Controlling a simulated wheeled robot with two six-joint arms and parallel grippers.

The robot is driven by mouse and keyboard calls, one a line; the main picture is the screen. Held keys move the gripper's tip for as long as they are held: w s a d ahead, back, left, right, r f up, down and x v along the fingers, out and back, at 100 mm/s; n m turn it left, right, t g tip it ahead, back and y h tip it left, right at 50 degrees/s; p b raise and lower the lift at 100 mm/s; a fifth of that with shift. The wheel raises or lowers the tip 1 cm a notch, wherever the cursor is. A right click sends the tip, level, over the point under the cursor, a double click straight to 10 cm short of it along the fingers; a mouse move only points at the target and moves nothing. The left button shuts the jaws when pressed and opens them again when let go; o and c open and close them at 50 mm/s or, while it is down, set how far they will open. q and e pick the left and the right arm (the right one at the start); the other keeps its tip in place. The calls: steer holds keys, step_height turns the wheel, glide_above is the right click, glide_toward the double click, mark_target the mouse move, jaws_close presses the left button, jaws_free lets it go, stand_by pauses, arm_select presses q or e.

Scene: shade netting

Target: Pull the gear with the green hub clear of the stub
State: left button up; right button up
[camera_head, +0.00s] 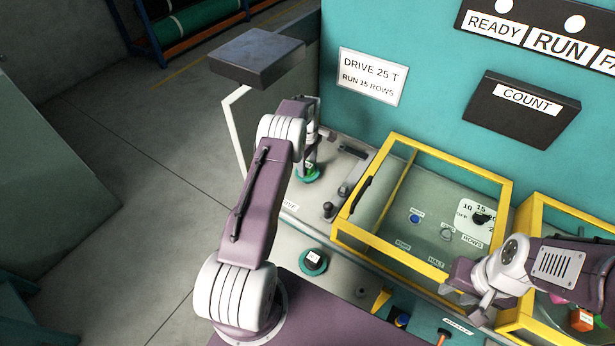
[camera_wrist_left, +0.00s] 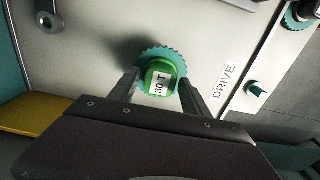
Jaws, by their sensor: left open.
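The gear with the green hub (camera_wrist_left: 160,68) has a teal toothed rim and a white label reading 30 T. It sits against the pale panel in the left wrist view, and its stub is hidden behind it. In the head view the gear (camera_head: 307,176) shows partly below my left gripper (camera_head: 311,162). In the left wrist view my left gripper (camera_wrist_left: 161,92) is open, with one finger on each side of the green hub; I cannot tell whether they touch it. My right gripper (camera_head: 468,285) is at the right, by the yellow frames; its finger opening is unclear.
Another teal gear with a dark hub (camera_head: 313,261) lies on the ledge nearer me. A yellow-framed clear cover (camera_head: 428,262) encloses a control panel with a dial. A dark lever (camera_head: 330,209) stands between gear and cover. A grey box (camera_head: 256,58) juts out above.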

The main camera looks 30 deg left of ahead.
arm_select(q)
steer(key=shift+f, duration=0.6)
steer(key=shift+r, duration=0.1)
steer(key=shift+w, duration=0.1)
jaws_close()
